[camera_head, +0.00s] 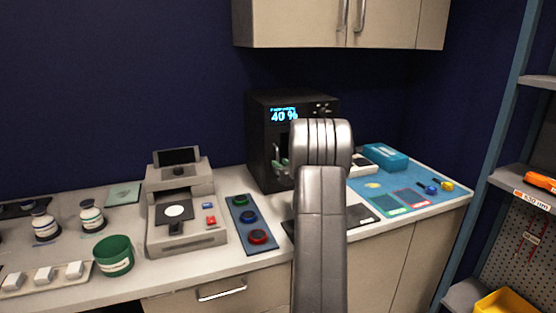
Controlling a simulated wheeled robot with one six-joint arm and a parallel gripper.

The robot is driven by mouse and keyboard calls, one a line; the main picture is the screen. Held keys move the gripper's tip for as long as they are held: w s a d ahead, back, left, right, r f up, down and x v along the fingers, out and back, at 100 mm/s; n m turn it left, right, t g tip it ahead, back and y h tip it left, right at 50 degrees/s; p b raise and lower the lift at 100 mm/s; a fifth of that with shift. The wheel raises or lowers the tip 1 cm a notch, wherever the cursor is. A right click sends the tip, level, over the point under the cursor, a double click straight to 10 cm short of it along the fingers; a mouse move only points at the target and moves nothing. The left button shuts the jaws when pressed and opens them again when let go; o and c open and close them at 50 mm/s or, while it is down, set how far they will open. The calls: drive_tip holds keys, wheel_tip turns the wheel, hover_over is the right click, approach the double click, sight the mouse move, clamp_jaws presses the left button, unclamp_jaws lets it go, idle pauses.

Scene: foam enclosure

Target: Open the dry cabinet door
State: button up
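A vertical pale handle (275,153) shows on the front, left of my arm. My grey arm (321,215) rises in front of the cabinet and covers much of its right front. A small grey-green piece at the lower handle may be a fingertip of my gripper; the rest of the gripper is hidden behind the arm. I cannot tell whether it touches the handle.
A grey instrument (188,238) and a blue button panel (238,240) stand left of the cabinet. A blue mat (430,183) with small items and a teal box (386,157) are right. Wall cupboards (290,25) hang above; a shelf rack (497,145) stands right.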

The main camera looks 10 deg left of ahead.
drive_tip(key=shift+x, duration=1.6)
clamp_jaws()
